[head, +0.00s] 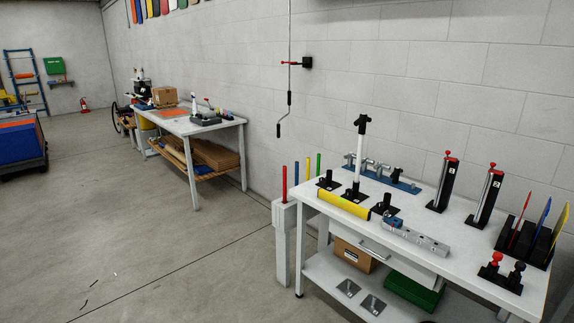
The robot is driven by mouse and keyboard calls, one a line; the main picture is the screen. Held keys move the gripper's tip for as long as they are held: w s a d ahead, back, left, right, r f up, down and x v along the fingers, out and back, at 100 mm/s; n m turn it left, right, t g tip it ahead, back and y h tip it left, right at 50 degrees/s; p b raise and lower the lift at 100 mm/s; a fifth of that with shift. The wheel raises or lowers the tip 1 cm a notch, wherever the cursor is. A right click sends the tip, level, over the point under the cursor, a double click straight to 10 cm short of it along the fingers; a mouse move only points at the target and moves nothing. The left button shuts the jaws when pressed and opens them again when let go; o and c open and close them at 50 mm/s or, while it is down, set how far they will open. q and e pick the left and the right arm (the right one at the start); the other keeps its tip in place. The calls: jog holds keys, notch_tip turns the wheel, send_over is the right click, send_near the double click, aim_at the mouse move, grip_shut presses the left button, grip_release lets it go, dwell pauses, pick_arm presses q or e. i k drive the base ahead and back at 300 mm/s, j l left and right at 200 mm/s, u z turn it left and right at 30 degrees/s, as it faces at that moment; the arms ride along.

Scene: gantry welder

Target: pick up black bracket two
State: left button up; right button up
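Two tall black upright brackets with red knobs stand at the back of the white table: the left one (443,184) and the right one (486,200). Each leans slightly and has a small white label near its top. The right label looks like a 2, but it is too small to be sure; the left one I cannot read. Both stand apart from each other on black bases. Neither of my grippers is in the head view.
The white table (462,255) also holds a black rack (512,240) with coloured plates, red and black knobs (494,264), a grey strip (425,241), a yellow bar (343,204) and a blue rail (385,180). Open floor (180,260) lies to the left.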

aim_at(361, 121)
jog(key=i+j+z, duration=0.1)
jog(key=i+z, duration=0.25)
jog(key=i, duration=0.15)
jog(key=i+j+z, duration=0.2)
jog(key=i+z, duration=0.15)
jog(key=i+j+z, duration=0.35)
jog(key=i+j, duration=0.05)
jog(key=i, duration=0.1)
